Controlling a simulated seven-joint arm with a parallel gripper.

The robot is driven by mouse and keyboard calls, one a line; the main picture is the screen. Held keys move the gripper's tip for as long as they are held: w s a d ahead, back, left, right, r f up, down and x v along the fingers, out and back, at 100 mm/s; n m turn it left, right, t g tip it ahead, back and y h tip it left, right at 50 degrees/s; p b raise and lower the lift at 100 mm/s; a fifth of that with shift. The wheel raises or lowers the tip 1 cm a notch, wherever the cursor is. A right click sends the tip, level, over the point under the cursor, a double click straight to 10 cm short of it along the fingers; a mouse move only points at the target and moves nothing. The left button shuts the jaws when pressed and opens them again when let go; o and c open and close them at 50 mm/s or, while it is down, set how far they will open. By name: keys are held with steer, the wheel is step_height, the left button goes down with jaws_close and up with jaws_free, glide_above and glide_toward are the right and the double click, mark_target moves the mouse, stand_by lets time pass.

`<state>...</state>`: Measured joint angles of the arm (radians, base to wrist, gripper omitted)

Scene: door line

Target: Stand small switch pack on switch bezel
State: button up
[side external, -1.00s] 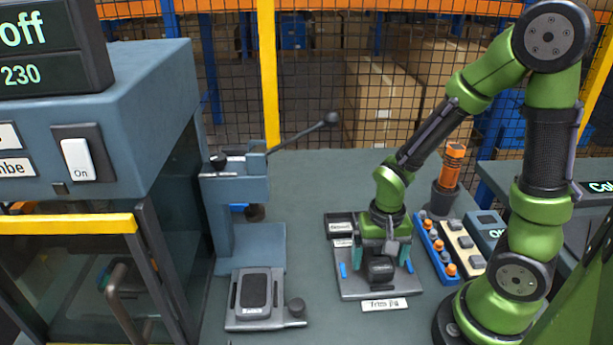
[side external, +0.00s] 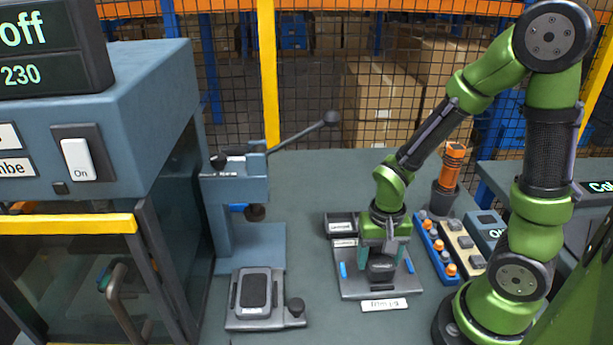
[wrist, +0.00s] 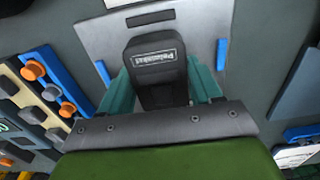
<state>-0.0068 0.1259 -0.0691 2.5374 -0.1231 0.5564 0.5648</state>
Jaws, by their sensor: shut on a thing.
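A dark block, which I take as the small switch pack (side external: 382,268), stands over the grey trim jig plate (side external: 350,286). My gripper (side external: 382,258), pointing down, is shut on it with teal fingers on either side. In the wrist view the pack (wrist: 153,60) has a pale label on its top and sits between the fingers of my gripper (wrist: 160,85). A dark strip (wrist: 150,17) shows on the plate behind the pack. It may be part of the switch bezel, but I cannot tell. The pack's underside is hidden.
Blue upright strips (side external: 342,269) stand on the jig plate. A small dark tray (side external: 340,227) lies behind it. Racks with orange knobs (side external: 437,248) are on the right. A lever press (side external: 240,200) and a fixture with a black pad (side external: 255,291) are on the left.

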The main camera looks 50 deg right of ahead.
mark_target(376, 259)
step_height(376, 259, up, 8)
steer(key=shift+r, duration=0.25)
steer(key=shift+a+r, duration=0.15)
steer(key=shift+r, duration=0.1)
steer(key=shift+a+n, duration=0.3)
steer(key=shift+a, duration=0.1)
steer(key=shift+n, duration=0.6)
steer(key=w+a, duration=0.4)
steer(key=a, duration=0.2)
steer(key=w+a, duration=0.4)
steer(key=a, duration=0.2)
steer(key=w+a+f, duration=0.1)
steer(key=w+a, duration=0.3)
steer(key=a, duration=0.3)
steer(key=shift+w+a+r+m, duration=0.25)
steer(key=shift+w+a+m, duration=0.65)
steer(key=shift+w+a, duration=0.15)
steer(key=shift+s+f, duration=0.1)
steer(key=shift+f, duration=2.55)
